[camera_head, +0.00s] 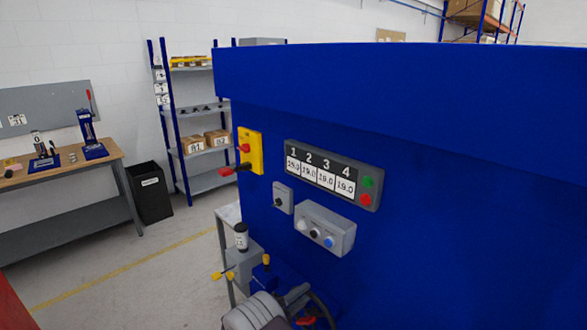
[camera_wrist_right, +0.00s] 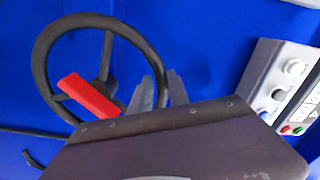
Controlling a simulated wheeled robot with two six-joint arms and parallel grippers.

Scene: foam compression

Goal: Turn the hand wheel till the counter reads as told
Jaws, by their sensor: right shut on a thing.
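The black hand wheel (camera_wrist_right: 40,70) stands against the blue machine wall in the right wrist view, with spokes and a red bar (camera_wrist_right: 88,97) across its lower part. In the head view, only part of the wheel (camera_head: 327,312) shows at the bottom edge. My right gripper (camera_wrist_right: 162,90) is shut on the rim at the wheel's right side; it also shows in the head view (camera_head: 297,296). The counter panel (camera_head: 322,174) has windows numbered 1 to 4; the first seems to read 19.3, the others 19.0. My left gripper is out of view.
A grey button box (camera_head: 325,229) sits under the counter. A yellow switch plate (camera_head: 250,150) with a red handle is at the wall's left edge. A small stand with yellow-tipped handles (camera_head: 242,262) is left of my right gripper. A workbench (camera_head: 75,163) and shelves are farther back.

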